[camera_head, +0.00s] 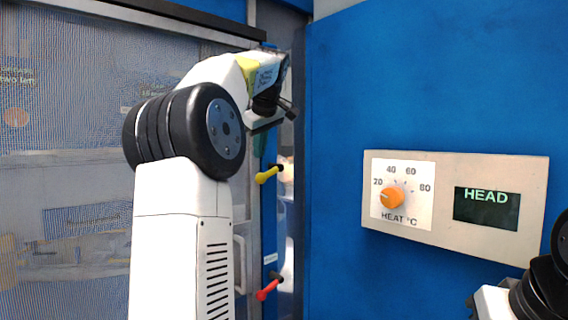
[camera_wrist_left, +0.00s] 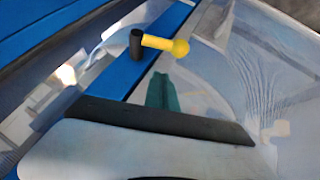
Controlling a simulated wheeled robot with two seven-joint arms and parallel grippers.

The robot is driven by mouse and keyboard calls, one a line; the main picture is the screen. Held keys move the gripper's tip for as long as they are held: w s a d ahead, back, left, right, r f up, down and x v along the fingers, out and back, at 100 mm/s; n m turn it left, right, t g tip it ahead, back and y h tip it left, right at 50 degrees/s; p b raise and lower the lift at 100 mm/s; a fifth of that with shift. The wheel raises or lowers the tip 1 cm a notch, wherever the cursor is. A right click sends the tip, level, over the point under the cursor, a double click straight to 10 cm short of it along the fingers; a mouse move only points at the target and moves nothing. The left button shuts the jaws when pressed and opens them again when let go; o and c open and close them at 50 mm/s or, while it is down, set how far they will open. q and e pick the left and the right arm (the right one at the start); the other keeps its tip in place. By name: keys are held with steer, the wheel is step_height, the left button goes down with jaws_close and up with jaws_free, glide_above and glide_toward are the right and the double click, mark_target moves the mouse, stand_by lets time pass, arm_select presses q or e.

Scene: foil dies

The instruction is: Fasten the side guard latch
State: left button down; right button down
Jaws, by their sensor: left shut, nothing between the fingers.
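A yellow-knobbed lever (camera_head: 268,174) sticks out from the narrow blue post beside the mesh guard (camera_head: 75,190). A red-knobbed lever (camera_head: 268,289) sits lower on the same post. I cannot tell from a label which one is the side guard latch. My left gripper (camera_head: 267,145) is just above the yellow lever, partly hidden by its own wrist. In the left wrist view its teal fingers (camera_wrist_left: 162,88) are shut and empty, pointing toward the yellow lever (camera_wrist_left: 165,45), with a gap visible between them. My right gripper is out of view.
A blue cabinet face fills the right side. It carries a panel (camera_head: 455,200) with an orange heat knob (camera_head: 392,196) and a display (camera_head: 487,207) reading HEAD. A pale handle (camera_head: 240,262) is on the guard's edge. My right arm shows at the lower right.

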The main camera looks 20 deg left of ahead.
mark_target(265, 178)
arm_select(q)
steer(key=shift+w+d+f, duration=0.15)
steer(key=shift+d+f, duration=0.05)
steer(key=shift+f, duration=0.45)
steer(key=shift+w+d+f, duration=0.15)
steer(key=shift+d+f, duration=0.05)
steer(key=shift+f, duration=0.45)
steer(key=shift+w+d+f, duration=0.15)
steer(key=shift+d+f, duration=0.05)
steer(key=shift+f, duration=0.45)
steer(key=shift+f, duration=0.1)
steer(key=f+n+t+h, duration=0.1)
steer(key=f+t, duration=0.1)
steer(key=f+n+t+h, duration=0.1)
steer(key=f+t, duration=0.1)
steer(key=t, duration=0.1)
steer(key=shift+s, duration=0.2)
steer(key=shift+w+f+t, duration=0.15)
steer(key=shift+f+t, duration=0.05)
steer(key=shift+t, duration=0.2)
steer(key=shift+w+d+f, duration=0.25)
steer(key=shift+w+f, duration=0.2)
steer(key=shift+f, duration=0.25)
steer(key=shift+w+d+f, duration=0.25)
steer(key=shift+w+f, duration=0.2)
steer(key=shift+f, duration=0.2)
steer(key=shift+d+f, duration=0.1)
steer(key=shift+f, duration=0.05)
